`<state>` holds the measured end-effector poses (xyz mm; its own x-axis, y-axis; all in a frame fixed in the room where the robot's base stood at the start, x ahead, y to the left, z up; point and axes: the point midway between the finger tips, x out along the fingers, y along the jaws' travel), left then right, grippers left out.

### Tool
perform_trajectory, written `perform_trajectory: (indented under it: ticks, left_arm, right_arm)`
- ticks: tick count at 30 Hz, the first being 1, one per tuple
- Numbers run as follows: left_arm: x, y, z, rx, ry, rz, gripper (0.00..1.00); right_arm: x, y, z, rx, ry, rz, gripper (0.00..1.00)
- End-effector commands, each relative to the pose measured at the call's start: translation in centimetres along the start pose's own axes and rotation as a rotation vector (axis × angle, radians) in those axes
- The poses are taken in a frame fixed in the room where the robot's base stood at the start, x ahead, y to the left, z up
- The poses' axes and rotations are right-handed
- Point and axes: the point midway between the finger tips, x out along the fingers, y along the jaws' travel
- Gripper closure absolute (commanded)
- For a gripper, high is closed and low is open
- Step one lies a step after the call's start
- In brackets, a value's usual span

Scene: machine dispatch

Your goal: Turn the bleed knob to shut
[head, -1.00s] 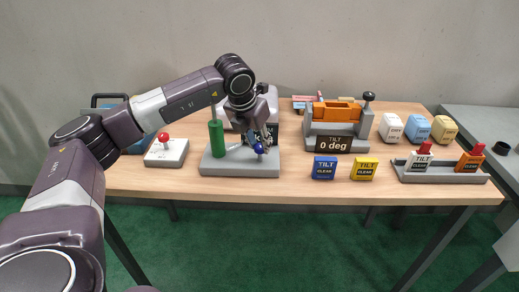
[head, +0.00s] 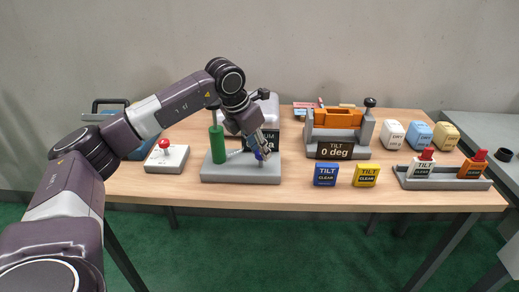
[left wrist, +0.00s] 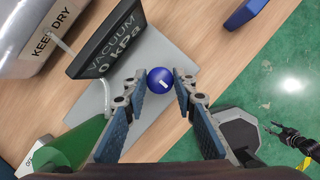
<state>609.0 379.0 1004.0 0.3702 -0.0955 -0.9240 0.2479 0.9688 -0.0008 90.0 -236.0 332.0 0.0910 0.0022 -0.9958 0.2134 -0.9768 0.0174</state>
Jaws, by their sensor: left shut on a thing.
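The blue bleed knob (head: 260,155) stands at the right front of a grey base (head: 215,175) that also carries a green upright handle (head: 217,145). My left gripper (head: 263,150) has come down on the knob and hides part of it. In the left wrist view the round knob (left wrist: 160,80), with a short white mark on top, sits between the fingertips of the left gripper (left wrist: 163,90), which is shut on it. A black panel (left wrist: 112,40) beside it reads VACUUM and 0 kPa. A dark gripper, apparently my right one (left wrist: 297,141), shows small over the floor.
A grey-white chamber (left wrist: 38,30) labelled KEEP DRY stands behind the panel. A red-button box (head: 166,157) is to the left. An orange tilt fixture (head: 338,130), blue and yellow TILT blocks (head: 325,174) and a tray (head: 440,181) are to the right.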

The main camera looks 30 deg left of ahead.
Motion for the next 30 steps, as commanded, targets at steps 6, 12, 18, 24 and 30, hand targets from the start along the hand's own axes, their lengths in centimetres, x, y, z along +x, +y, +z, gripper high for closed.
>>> perform_trajectory:
  ticks: [6,12,18,24,30]
  left_arm:
    - [0.0,0.0,0.0,0.001,0.001,0.001,0.61]
    - [0.0,0.0,0.0,0.001,0.000,0.001,0.58]
    - [-0.6,0.0,0.1,0.000,-0.002,0.001,0.58]
    - [-4.1,0.1,0.1,0.000,-0.005,0.002,0.58]
    - [-8.3,0.1,0.1,0.000,-0.004,0.002,0.58]
  right_arm:
    - [0.0,0.0,0.0,0.000,0.000,0.000,0.60]
    - [0.0,-0.1,0.0,0.001,0.000,-0.002,0.60]
    - [0.0,-0.2,-0.1,0.001,0.001,-0.002,0.60]
    - [0.0,-0.1,-0.1,0.001,0.001,-0.002,0.60]
    - [0.0,-0.1,0.0,0.001,0.000,-0.001,0.60]
